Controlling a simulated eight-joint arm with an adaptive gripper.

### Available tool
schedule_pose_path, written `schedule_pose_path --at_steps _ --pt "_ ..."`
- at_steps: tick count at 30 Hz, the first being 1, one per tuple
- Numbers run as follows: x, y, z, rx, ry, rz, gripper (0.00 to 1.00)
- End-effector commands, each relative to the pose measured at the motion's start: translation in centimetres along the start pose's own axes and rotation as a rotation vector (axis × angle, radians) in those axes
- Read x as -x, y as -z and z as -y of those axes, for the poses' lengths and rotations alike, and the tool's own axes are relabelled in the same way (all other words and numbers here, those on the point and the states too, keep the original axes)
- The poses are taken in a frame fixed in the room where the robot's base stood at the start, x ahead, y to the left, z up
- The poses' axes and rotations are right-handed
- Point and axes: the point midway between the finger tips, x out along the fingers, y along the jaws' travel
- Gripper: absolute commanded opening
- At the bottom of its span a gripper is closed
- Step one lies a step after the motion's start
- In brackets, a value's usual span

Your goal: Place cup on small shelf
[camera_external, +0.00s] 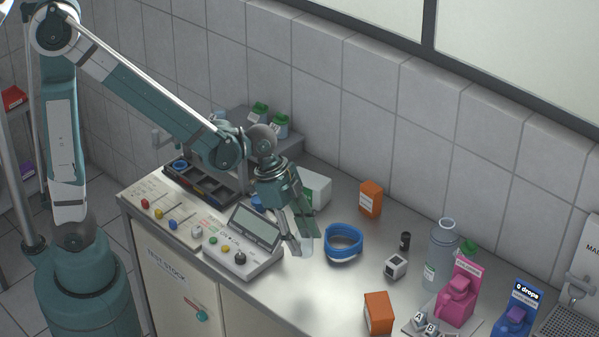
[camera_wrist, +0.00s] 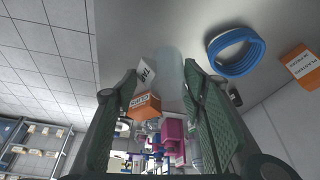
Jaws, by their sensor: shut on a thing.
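My gripper (camera_external: 303,234) points down over the bench, with its fingers closed around a clear, pale cup (camera_external: 304,246). The cup is see-through and shows faintly between the fingertips in the wrist view (camera_wrist: 169,66). It is at or just above the bench top, left of the blue ring; I cannot tell whether it touches the surface. A small grey raised shelf (camera_external: 291,142) stands against the back wall, behind my wrist. Green-capped jars (camera_external: 280,124) stand on it, and my arm hides part of it.
A blue ring (camera_external: 343,243) lies right of the cup. A console with a screen (camera_external: 243,247) is to the left. Orange boxes (camera_external: 371,199), a grey bottle (camera_external: 441,255), a pink dispenser (camera_external: 458,297) and a blue dispenser (camera_external: 514,322) stand further right.

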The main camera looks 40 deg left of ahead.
Motion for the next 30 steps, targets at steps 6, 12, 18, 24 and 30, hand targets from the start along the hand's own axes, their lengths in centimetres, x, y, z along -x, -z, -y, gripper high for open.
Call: schedule_pose_path --at_steps 6,12,18,24,30 --pt "0.0 0.0 0.0 0.000 0.000 0.000 0.32" --pt "0.2 -0.2 0.7 0.011 0.005 0.000 0.32" --pt "0.8 -0.9 2.9 0.047 0.020 0.000 0.32" --pt "2.0 -2.3 6.7 0.107 0.045 0.000 0.32" --pt "3.5 -4.1 10.8 0.177 0.073 0.000 0.32"
